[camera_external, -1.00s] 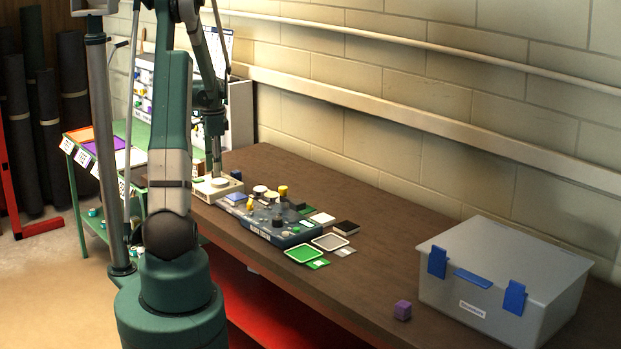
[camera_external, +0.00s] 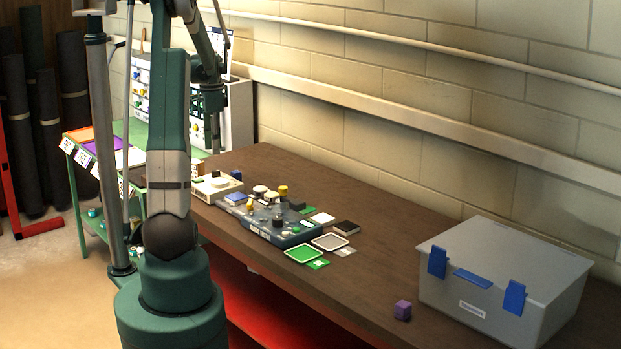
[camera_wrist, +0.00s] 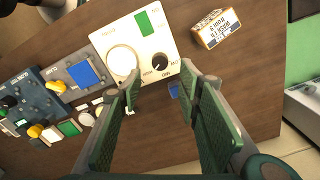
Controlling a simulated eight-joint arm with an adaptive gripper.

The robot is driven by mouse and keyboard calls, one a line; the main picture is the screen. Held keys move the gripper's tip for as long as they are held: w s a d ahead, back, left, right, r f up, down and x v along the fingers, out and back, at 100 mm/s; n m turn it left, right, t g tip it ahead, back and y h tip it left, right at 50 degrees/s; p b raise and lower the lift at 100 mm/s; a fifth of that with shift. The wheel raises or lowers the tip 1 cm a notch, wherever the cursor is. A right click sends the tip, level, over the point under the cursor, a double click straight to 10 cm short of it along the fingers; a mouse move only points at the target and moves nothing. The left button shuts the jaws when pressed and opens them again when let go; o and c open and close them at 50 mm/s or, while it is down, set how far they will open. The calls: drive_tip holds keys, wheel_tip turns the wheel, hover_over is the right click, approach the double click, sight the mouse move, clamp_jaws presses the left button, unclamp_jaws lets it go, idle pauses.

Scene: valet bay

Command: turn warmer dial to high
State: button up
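The warmer (camera_external: 222,183) is a cream box at the far left end of the bench. In the wrist view, the warmer (camera_wrist: 110,43) has a round white plate (camera_wrist: 122,61), a green rectangle (camera_wrist: 143,22) and a black dial (camera_wrist: 160,63) with small labels around it. The dial's marker is too small to read surely. My gripper (camera_wrist: 161,72) is open and empty, its green-padded fingers spread on either side of the dial in the picture. In the external view, my gripper (camera_external: 214,140) hangs above and behind the warmer, clear of it.
A grey-blue tray (camera_external: 285,241) with several small knobs and blocks stands next to the warmer. A labelled box (camera_wrist: 222,25) lies beside the warmer.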

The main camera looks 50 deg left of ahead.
drive_tip(key=shift+r, duration=1.7)
drive_tip(key=n+p, duration=1)
drive_tip(key=n, duration=0.2)
hover_over(216, 170)
drive_tip(key=shift+s+f, duration=0.1)
drive_tip(key=shift+f, duration=2.05)
drive_tip(key=shift+f, duration=3.9)
